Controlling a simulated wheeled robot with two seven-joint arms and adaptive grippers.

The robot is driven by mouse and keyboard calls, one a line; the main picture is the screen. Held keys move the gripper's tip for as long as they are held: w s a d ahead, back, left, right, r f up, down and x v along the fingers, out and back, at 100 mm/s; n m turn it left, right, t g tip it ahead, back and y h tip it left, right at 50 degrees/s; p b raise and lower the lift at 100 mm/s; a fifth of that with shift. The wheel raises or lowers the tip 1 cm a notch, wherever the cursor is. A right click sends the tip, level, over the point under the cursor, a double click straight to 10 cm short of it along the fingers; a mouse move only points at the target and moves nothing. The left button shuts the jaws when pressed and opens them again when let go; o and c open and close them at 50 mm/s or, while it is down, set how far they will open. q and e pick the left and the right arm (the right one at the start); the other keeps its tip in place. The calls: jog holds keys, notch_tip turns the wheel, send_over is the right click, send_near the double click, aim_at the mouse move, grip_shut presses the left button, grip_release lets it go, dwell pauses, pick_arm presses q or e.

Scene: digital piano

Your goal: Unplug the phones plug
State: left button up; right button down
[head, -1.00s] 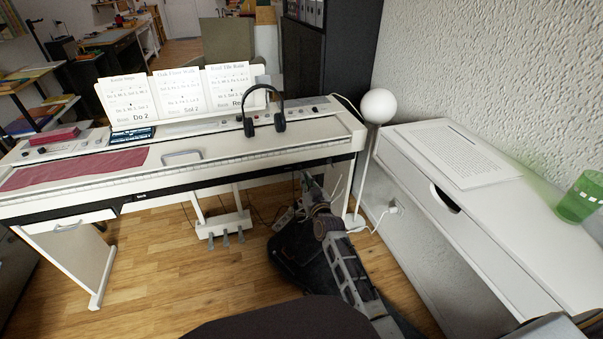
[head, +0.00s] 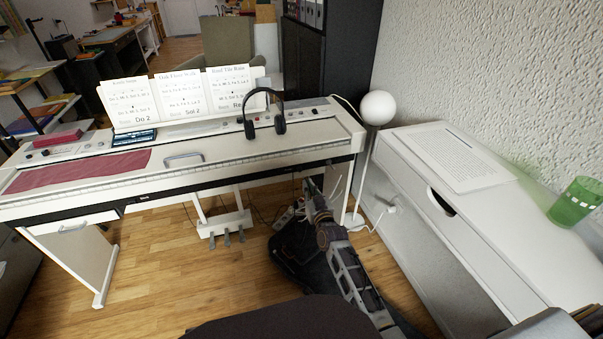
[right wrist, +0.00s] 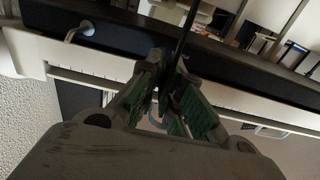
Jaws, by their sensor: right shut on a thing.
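The white digital piano (head: 250,165) stands across the head view, with black headphones (head: 265,120) on its top at the right. My right gripper (head: 310,183) is low at the piano's front edge, under its right end. In the right wrist view my right gripper (right wrist: 170,92) has its green-padded fingers shut on a thin dark piece, which I take as the phones plug with its black cable (right wrist: 187,30) running up. The plug body is mostly hidden by the fingers, and I cannot tell whether it still sits in a socket. My left gripper is not in view.
A white cabinet (head: 450,230) with paper (head: 457,160) and a green glass (head: 575,200) stands at the right. A round white lamp (head: 378,107) is by the piano's right end. Pedals (head: 225,235) and loose cables lie below. The wooden floor in front is clear at the left.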

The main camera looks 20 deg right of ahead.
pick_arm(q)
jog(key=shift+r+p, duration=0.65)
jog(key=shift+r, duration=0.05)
pick_arm(e)
jog(key=shift+s+r, duration=0.1)
jog(key=shift+s, duration=0.85)
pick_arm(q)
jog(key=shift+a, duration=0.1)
